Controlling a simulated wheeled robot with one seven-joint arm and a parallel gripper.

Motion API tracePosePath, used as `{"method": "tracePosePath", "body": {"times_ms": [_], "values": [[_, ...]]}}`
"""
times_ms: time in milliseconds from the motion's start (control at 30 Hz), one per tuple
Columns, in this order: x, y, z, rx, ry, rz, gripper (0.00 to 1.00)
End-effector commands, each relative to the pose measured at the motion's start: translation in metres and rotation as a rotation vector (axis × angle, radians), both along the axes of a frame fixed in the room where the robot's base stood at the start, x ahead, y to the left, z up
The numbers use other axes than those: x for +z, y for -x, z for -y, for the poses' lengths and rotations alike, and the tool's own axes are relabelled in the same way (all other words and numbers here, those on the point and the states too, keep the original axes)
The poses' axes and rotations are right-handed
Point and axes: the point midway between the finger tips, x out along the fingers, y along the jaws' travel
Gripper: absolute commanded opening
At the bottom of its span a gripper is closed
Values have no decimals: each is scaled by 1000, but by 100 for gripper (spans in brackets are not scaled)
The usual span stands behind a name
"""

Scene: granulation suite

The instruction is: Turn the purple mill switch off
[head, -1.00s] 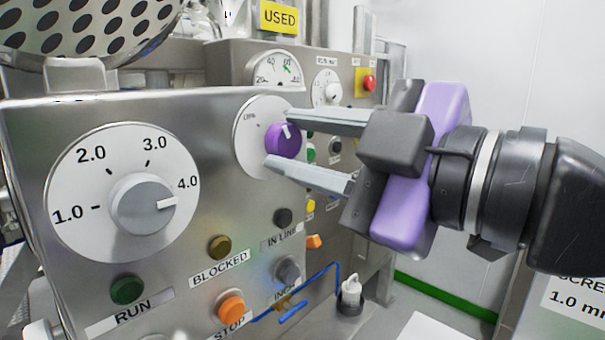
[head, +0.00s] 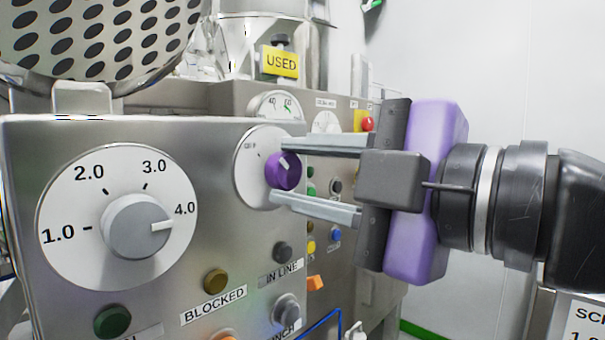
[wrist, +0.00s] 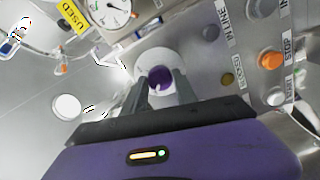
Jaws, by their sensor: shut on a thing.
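The purple mill switch (head: 283,171) is a round knob on a white dial plate (head: 253,180), at the upper right of the steel panel. Its white pointer mark tilts up and to the left, towards small lettering on the plate that is hard to read. My gripper (head: 281,170) comes in from the right, one finger above and one below the knob, shut on it. In the wrist view the purple knob (wrist: 160,77) sits between the fingertips, which hide part of its sides.
A large grey speed dial (head: 135,226) is left on the same panel. Below the switch are the IN LINE button (head: 283,252) and the BLOCKED button (head: 215,281). A second panel behind has a red button (head: 367,124). A yellow USED sign (head: 281,62) stands above.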

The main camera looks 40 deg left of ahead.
Motion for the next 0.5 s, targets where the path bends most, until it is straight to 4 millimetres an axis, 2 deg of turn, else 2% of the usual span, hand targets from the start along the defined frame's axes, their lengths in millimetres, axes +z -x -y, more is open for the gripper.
{"method": "tracePosePath", "body": {"times_ms": [133,167,233,267,500], "values": [[-1,1,0,3,2,2,0],[-1,1,0,3,2,1,40],[-1,1,0,2,2,1,54],[-1,1,0,2,2,1,56],[0,0,0,1,1,0,56]]}}
